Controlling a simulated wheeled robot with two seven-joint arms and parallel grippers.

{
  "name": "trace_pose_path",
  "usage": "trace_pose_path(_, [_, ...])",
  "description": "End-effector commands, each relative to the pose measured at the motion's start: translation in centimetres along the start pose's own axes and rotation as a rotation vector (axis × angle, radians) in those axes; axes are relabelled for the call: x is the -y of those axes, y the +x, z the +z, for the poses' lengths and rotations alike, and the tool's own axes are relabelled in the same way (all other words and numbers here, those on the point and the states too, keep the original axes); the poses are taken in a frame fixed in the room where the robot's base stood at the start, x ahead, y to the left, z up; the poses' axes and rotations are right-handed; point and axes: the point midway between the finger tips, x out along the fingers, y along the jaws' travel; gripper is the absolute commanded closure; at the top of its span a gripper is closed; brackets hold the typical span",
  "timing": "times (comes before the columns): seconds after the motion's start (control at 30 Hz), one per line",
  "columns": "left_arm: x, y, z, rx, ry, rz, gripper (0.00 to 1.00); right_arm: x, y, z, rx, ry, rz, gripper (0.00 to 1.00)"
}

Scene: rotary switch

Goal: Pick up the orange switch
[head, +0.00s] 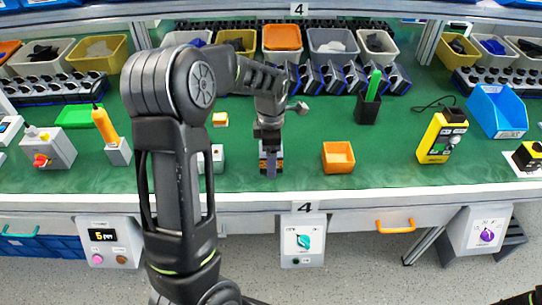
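My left arm rises from the bottom and bends over the green bench. Its gripper (271,168) points down near the bench's front edge, left of the orange open box. A small orange and dark blue object (263,163), which may be the orange switch, shows around the fingers and is mostly hidden by them. I cannot tell whether the fingers touch it or how far apart they are. My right gripper is not in view; only a dark bit, likely of my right arm, shows at the bottom right corner.
An orange open box (338,158) stands right of the gripper. A grey box (216,158) is partly behind my arm. A yellow and black device (442,136) stands further right, near a blue bin (497,111). Bare green bench (385,160) lies between the orange box and yellow device.

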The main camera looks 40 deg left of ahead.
Motion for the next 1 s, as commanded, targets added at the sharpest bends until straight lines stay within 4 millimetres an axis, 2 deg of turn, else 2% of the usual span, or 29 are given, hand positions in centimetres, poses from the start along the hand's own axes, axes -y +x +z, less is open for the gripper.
trace_pose_path(0.23, [-0.01,-0.03,0.0,0.0,0.0,0.0,0.16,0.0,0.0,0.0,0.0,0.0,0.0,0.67])
trace_pose_path(1.0, [0.0,-0.03,0.0,0.0,0.0,0.0,0.79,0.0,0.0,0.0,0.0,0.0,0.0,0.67])
